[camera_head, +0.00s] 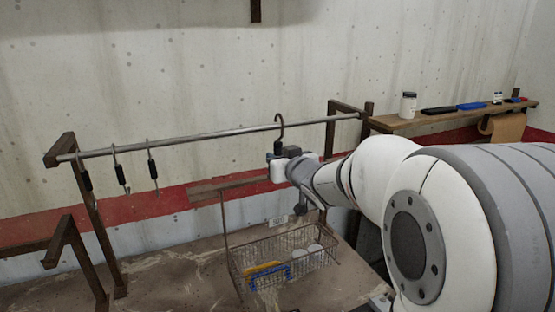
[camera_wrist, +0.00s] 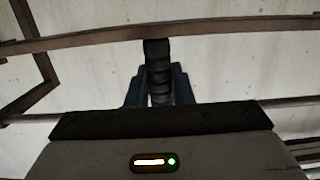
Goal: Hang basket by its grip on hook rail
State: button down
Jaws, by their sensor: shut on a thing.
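My gripper (camera_head: 279,157) is shut on a black ribbed grip (camera_wrist: 159,70), which stands upright between the blue fingers in the wrist view. A curved metal hook (camera_head: 281,118) rises from the grip at the rail (camera_head: 215,134); I cannot tell if it rests on it. The wire basket (camera_head: 318,262) is below my gripper, low over the bench, with a thin upright rod on its left side. It holds yellow, blue and white items. My arm hides part of its upper frame, so its link to the grip is unclear.
Several dark-gripped hooks (camera_head: 119,170) hang at the rail's left. Brown posts (camera_head: 88,205) carry the rail ends. A wooden shelf (camera_head: 440,121) at right holds a white jar (camera_head: 408,105) and small items. A brown bar (camera_wrist: 80,39) crosses the wrist view.

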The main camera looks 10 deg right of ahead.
jog(key=shift+w+r, duration=0.1)
dwell(0.3)
jog(key=shift+x, duration=1.15)
jog(key=shift+w+a+r, duration=0.1)
jog(key=shift+w+r, duration=0.05)
jog(key=shift+r, duration=0.05)
jog(key=shift+x, duration=0.9)
